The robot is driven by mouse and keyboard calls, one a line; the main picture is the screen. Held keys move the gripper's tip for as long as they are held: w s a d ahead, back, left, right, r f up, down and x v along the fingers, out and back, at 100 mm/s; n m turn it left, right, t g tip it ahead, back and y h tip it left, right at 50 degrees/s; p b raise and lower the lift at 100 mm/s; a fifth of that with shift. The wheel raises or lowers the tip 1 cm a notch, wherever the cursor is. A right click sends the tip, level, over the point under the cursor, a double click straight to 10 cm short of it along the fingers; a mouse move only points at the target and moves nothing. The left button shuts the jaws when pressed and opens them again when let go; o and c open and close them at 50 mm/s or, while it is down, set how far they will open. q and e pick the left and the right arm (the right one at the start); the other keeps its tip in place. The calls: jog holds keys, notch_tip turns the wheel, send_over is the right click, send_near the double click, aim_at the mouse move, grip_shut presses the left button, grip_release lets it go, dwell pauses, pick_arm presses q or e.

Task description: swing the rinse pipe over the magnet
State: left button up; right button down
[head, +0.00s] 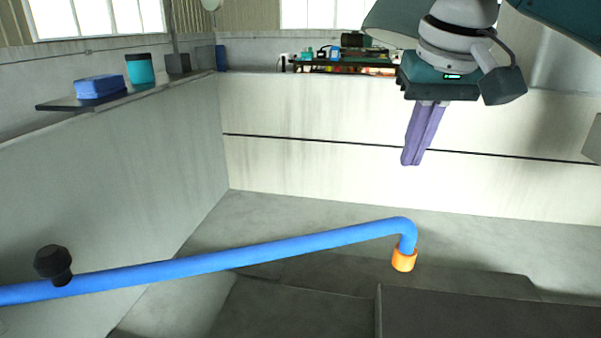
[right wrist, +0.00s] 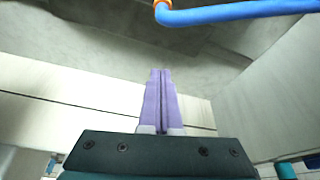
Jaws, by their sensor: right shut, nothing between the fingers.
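The rinse pipe (head: 250,255) is a blue tube running from the left edge to the middle right in the head view. Its end bends down into an orange nozzle (head: 403,260). A black knob (head: 53,263) stands at its left part. The pipe also crosses the top of the right wrist view (right wrist: 235,12), with the orange nozzle (right wrist: 162,4) at the edge. My right gripper (head: 411,163) has purple fingers, pressed together and empty, above and apart from the pipe's bent end. I cannot make out which thing is the magnet. My left gripper is not in view.
Pale walls of a basin surround the pipe. Dark grey blocks (head: 480,312) lie at the lower right. A shelf (head: 62,103) at the upper left bears a blue block (head: 99,87) and a teal tub (head: 140,69). The space between gripper and pipe looks free.

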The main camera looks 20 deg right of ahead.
pick_arm(q)
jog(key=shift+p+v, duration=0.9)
jog(key=shift+p, duration=0.05)
pick_arm(e)
notch_tip(320, 180, down, 9)
jog(key=s, duration=0.1)
jog(key=shift+s, duration=0.15)
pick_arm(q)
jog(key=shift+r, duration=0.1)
